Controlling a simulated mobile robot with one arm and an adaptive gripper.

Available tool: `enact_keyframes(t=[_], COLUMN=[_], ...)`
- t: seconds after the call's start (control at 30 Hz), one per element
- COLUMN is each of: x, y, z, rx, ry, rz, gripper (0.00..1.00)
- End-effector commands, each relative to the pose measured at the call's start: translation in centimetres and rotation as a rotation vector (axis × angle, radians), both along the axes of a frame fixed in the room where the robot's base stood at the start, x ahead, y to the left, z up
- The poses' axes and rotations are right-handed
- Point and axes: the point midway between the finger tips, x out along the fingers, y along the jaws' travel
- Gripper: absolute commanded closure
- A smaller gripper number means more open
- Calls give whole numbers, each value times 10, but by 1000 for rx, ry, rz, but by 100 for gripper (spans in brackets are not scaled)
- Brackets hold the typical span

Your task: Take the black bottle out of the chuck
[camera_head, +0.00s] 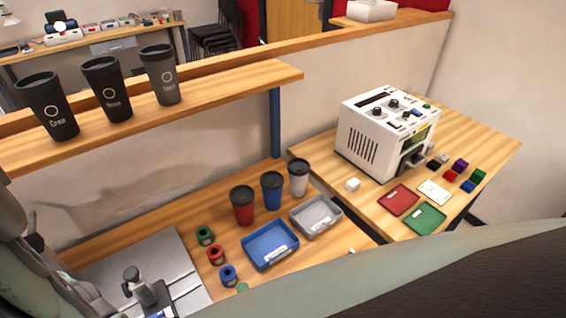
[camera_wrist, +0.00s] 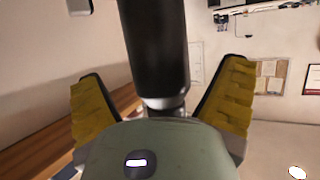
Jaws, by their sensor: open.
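My gripper (camera_wrist: 163,78) is open in the wrist view, its two yellow-padded fingers wide apart. A dark cylinder with a silver ring and a green-grey part below it show between the fingers; they look like my own arm links, not a held bottle. In the head view the white laser marker (camera_head: 368,143) stands on the right-hand table. Its front opening holds something dark, too small to tell as chuck or black bottle.
Red (camera_head: 398,215) and green (camera_head: 425,233) trays and several small blocks lie before the marker. My arm crosses the lower edge.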

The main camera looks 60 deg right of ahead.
Motion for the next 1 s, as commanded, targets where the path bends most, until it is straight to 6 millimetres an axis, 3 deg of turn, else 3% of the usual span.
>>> enact_keyframes(t=[0.33, 0.7, 1.0], x=[17, 19, 19], y=[20, 23, 22], z=[-11, -15, -15], rx=[1, 0, 0], ry=[-2, -1, 0], rz=[1, 1, 0], gripper=[6, 6, 36])
